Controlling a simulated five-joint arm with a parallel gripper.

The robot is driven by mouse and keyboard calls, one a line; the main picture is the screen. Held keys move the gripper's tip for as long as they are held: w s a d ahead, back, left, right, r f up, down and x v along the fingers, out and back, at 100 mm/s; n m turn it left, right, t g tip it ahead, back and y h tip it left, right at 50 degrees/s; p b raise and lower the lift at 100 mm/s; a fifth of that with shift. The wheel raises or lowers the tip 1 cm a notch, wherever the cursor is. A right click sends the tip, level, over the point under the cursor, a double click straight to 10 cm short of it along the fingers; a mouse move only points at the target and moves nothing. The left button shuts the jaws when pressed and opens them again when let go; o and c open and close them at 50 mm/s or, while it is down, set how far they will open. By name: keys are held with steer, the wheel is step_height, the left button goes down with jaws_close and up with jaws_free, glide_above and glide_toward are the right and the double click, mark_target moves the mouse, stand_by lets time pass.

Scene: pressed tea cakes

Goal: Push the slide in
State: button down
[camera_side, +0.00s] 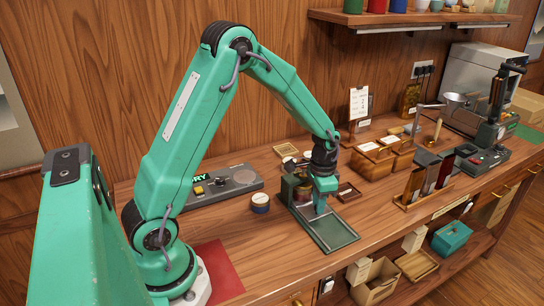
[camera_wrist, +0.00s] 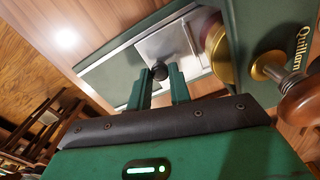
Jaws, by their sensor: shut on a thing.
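A green press base (camera_side: 341,238) with a flat, rimmed bed lies on the wooden bench in the side view. The slide, a silvery metal plate (camera_wrist: 180,38) with a small dark round knob (camera_wrist: 159,70), lies on the green base in the wrist view. My gripper (camera_side: 320,209) points down over the base, close to the press body (camera_side: 290,190). In the wrist view my gripper's fingers (camera_wrist: 161,80) are shut on the knob. The slide's far end sits near a red and brass round part (camera_wrist: 220,45). How deep it sits is hard to see.
A small dark tray (camera_side: 349,191) lies close on the right. A wooden rack (camera_side: 425,190) stands farther right. A wooden handle (camera_wrist: 300,100) juts in at the wrist view's right.

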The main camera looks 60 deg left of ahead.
steer(key=c, duration=1.3)
jaws_free()
steer(key=shift+a, duration=0.2)
steer(key=shift+r, duration=3.95)
steer(key=s+d+r+n+t, duration=0.1)
steer(key=s+d+r+t, duration=0.1)
steer(key=s+r, duration=0.2)
steer(key=s+d+r+n+t, duration=0.1)
steer(key=s+d+r, duration=0.1)
steer(key=s+r, duration=0.3)
steer(key=s+d+r+n+t, duration=0.1)
steer(key=s+r, duration=0.3)
steer(key=s, duration=0.7)
steer(key=shift+d+r+t, duration=0.35)
steer(key=shift+d+t, duration=0.2)
steer(key=shift+t, duration=0.25)
